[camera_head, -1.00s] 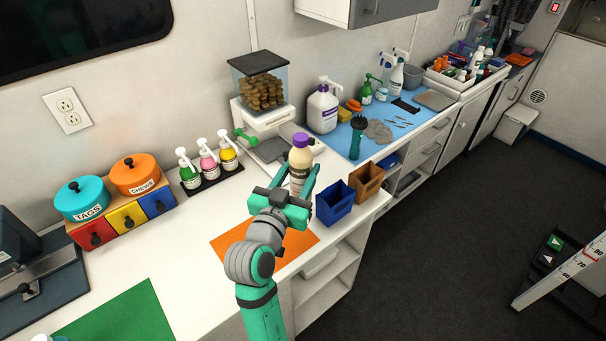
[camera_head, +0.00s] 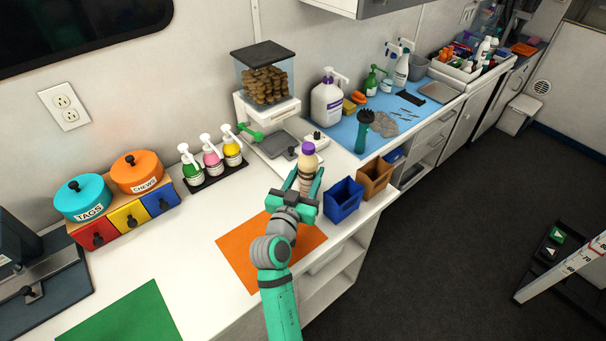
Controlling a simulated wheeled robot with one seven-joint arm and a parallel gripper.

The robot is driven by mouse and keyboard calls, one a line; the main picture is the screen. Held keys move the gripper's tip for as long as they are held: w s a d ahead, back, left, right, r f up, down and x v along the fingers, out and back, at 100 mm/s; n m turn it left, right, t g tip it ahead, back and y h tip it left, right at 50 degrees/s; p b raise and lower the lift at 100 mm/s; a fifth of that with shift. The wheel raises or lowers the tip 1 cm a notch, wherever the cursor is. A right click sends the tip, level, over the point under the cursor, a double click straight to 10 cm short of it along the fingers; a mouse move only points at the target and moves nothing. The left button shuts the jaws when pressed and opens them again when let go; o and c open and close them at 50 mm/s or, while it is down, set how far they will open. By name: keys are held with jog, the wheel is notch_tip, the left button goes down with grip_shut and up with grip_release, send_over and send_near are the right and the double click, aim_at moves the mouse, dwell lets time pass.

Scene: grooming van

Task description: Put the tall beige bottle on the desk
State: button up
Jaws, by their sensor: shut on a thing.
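The tall beige bottle (camera_head: 307,165) has a purple cap and stands roughly upright. My gripper (camera_head: 306,186) is shut on it, with a teal finger on either side. The bottle is above the white desk (camera_head: 212,215), just beyond the orange mat (camera_head: 240,250) and left of the blue bin. My gripper and wrist hide its lower part, so I cannot tell whether its base touches the desk.
A blue bin (camera_head: 343,200) and a brown bin (camera_head: 375,179) stand close on the right. A treat dispenser (camera_head: 265,85) with a tray is behind. Three pump bottles (camera_head: 211,160) stand at the left. A green mat (camera_head: 125,320) lies at the front left.

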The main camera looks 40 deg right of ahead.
jog(key=shift+f, duration=0.1)
jog(key=o, duration=1.3)
jog(key=shift+f, duration=0.1)
jog(key=shift+r, duration=0.2)
jog(key=v, duration=1.2)
jog(key=shift+w+a, duration=0.1)
